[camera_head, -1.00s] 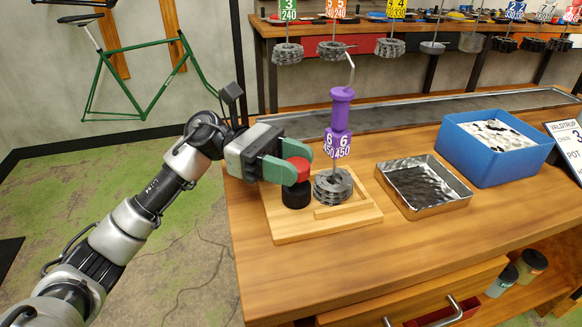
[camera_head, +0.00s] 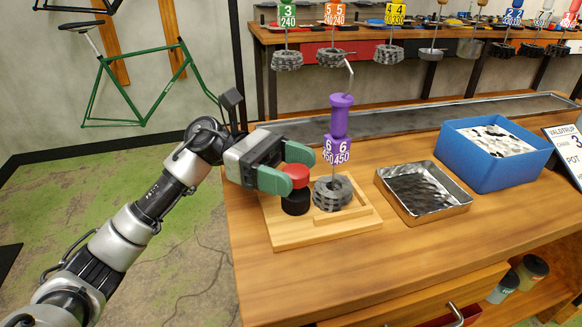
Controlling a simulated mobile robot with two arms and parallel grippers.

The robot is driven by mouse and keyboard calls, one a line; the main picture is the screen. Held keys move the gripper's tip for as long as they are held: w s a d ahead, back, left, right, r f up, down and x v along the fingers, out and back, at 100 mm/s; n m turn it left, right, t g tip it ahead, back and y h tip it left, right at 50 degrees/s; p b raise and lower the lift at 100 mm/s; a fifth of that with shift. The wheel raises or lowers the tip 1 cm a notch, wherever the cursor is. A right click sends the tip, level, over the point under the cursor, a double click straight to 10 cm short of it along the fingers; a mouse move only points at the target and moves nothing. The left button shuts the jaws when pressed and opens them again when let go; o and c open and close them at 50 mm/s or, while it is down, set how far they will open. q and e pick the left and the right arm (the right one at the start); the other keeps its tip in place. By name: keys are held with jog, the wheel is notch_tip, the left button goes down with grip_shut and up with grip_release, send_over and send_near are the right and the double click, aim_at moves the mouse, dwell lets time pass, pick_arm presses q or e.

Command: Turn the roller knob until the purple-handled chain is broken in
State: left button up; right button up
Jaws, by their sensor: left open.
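The purple-handled chain (camera_head: 332,192) is a grey coiled stack on the wooden roller board (camera_head: 290,236). The roller knob (camera_head: 297,174) is red on a black base (camera_head: 296,202), just left of the chain. My left gripper (camera_head: 292,170) is open, with its green fingers on either side of the red knob; I cannot tell whether they touch it. My right gripper is not in view.
A metal tray (camera_head: 440,207) and a blue box (camera_head: 486,178) with white contents stand to the right on the workbench (camera_head: 400,262). Several other tagged chains hang at the back. A green bicycle frame (camera_head: 140,85) hangs on the wall.

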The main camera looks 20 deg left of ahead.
pick_arm(q)
jog(key=shift+w+a, duration=0.1)
jog(key=shift+a, duration=0.25)
jog(key=a, duration=0.3)
jog(key=w+a, duration=0.1)
jog(key=a, duration=0.2)
jog(key=w+a+b, duration=0.1)
jog(key=a, duration=0.3)
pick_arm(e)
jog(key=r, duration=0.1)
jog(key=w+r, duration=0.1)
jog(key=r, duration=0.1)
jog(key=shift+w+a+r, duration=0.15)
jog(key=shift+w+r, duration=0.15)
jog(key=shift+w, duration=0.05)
pick_arm(q)
jog(key=shift+s+d, duration=0.1)
